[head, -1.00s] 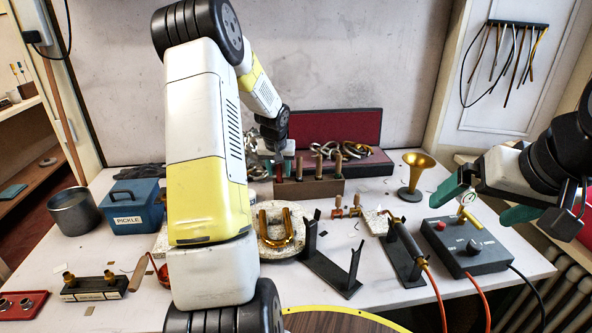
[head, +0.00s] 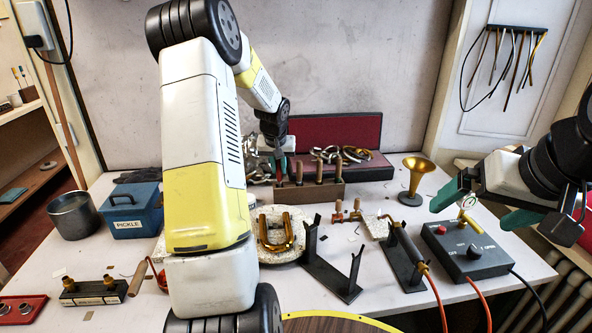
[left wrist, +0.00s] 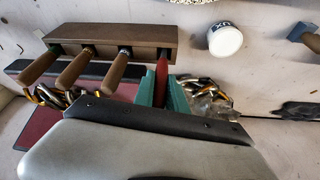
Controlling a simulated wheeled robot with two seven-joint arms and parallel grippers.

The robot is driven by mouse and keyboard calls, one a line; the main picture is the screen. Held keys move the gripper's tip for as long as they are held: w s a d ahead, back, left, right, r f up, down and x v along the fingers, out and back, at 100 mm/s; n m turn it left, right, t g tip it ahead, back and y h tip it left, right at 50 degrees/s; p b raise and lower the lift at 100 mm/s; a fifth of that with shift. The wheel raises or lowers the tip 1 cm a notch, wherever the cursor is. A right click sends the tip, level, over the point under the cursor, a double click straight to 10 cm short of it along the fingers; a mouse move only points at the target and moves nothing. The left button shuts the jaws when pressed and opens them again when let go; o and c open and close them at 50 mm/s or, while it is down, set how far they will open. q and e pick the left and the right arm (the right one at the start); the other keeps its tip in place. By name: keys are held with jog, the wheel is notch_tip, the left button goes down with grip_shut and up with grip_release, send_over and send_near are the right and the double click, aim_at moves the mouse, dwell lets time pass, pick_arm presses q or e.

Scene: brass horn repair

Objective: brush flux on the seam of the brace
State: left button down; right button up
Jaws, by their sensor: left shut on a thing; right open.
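My left gripper (head: 280,160) is at the tool rack (head: 310,191) at the back of the bench. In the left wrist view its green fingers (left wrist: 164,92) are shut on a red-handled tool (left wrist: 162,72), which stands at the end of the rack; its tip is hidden. A white jar (left wrist: 225,40) with a label partly reading "UX" stands beside the rack. A U-shaped brass piece (head: 264,232) lies on a round pale board (head: 296,222); I cannot make out a brace seam.
A torch on a stand (head: 408,249), a dark V-ended stand (head: 332,272) and the control box (head: 467,247) fill the right side. A blue PICKLE box (head: 136,210) and a metal pot (head: 74,214) stand left. A brass bell (head: 416,178) stands at back right.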

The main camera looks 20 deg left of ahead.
pick_arm(q)
notch_tip(320, 180, up, 6)
jog(key=shift+a+r, duration=0.15)
jog(key=shift+r, duration=0.05)
jog(key=s+a+r, duration=0.1)
jog(key=s+a, duration=0.5)
jog(key=a, duration=0.3)
jog(key=shift+w+a+f, duration=0.1)
jog(key=shift+a+f, duration=0.05)
jog(key=shift+f, duration=1.3)
jog(key=shift+a+f, duration=0.1)
jog(key=shift+f, duration=1.35)
jog(key=shift+f, duration=0.6)
notch_tip(320, 180, up, 7)
jog(key=shift+d, duration=0.1)
dwell(0.7)
